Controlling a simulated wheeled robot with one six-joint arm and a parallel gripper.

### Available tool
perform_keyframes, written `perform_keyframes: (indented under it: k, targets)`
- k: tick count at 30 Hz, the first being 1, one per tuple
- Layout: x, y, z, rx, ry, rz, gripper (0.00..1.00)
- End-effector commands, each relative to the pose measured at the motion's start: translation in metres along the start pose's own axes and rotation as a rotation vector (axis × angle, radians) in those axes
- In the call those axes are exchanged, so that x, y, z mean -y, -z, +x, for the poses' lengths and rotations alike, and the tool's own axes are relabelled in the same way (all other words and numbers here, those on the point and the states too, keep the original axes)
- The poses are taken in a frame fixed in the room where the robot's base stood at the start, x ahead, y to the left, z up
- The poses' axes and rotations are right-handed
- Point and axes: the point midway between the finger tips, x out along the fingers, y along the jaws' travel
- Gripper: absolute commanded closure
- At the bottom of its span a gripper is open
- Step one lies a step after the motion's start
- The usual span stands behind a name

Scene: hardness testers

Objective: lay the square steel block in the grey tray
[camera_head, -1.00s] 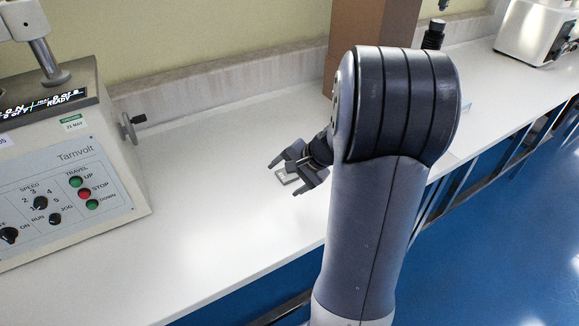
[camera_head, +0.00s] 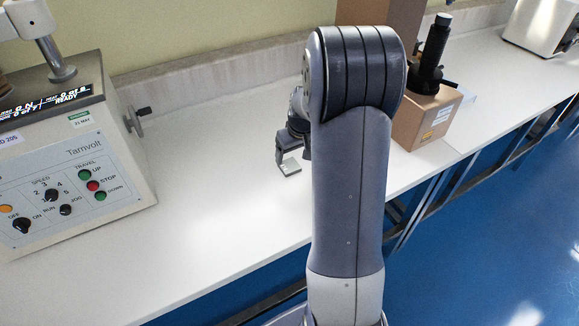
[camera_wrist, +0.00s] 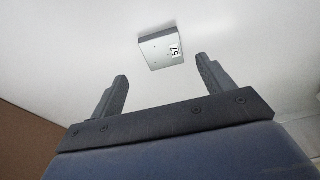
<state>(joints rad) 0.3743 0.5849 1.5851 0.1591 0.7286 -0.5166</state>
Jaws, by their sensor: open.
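The square steel block (camera_wrist: 160,48) lies on the white bench top, marked "57" in the wrist view. In the head view the block (camera_head: 291,167) is small and sits just below my gripper (camera_head: 292,160), partly hidden by it. In the wrist view my gripper (camera_wrist: 160,85) has its two fingers spread wide with nothing between them. The block is beyond the fingertips, roughly centred between them and apart from both. I see no grey tray in these views.
A Tamvolt tester (camera_head: 70,150) with a side crank stands at the left. A cardboard box (camera_head: 425,115) carrying a black scope-like instrument (camera_head: 432,60) stands right of my arm, near a taller brown box (camera_head: 375,13). The bench between tester and arm is clear.

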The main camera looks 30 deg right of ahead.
Motion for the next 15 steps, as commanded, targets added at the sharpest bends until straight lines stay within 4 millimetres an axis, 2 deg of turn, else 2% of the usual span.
perform_keyframes:
  k: [9, 15]
  targets:
    - [0.005, -0.003, 0.038, 0.003, 0.003, 0.002, 0.24]
    - [0.005, -0.002, 0.053, 0.0, 0.001, 0.002, 0.24]
